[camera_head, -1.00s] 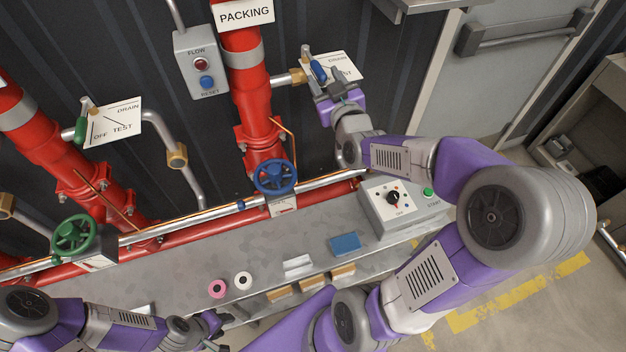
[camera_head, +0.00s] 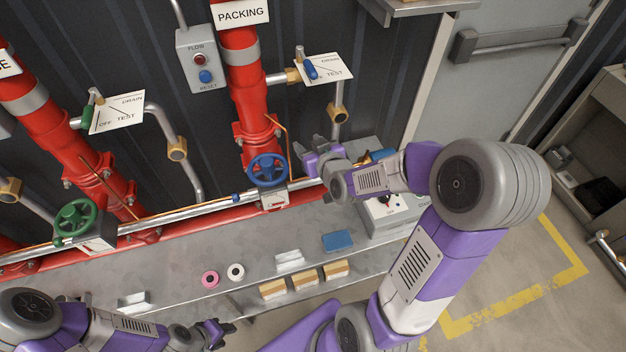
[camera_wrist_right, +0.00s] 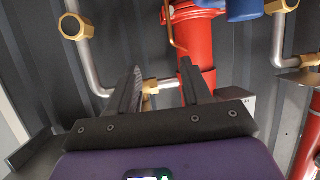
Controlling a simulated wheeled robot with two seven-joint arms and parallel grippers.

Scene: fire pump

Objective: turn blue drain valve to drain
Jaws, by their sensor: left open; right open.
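The blue drain valve lever (camera_head: 310,69) is in the head view, in front of a white plate (camera_head: 331,68) marked DRAIN and TEST. Its handle slants down from the pivot and partly covers lettering at the plate's lower left. My right gripper (camera_head: 308,150) is open and empty, below the plate and right of the blue handwheel, apart from the lever. In the right wrist view its open fingers (camera_wrist_right: 158,85) show a brass fitting and pipe beyond them. My left gripper (camera_head: 222,333) is open and empty, low by the bench's front edge.
A red pipe (camera_head: 243,85) and the blue handwheel (camera_head: 267,170) stand left of my right gripper. A control box (camera_head: 385,215) is beneath my right arm. A green lever (camera_head: 87,117) is at left. The bench (camera_head: 190,255) holds small blocks and rings.

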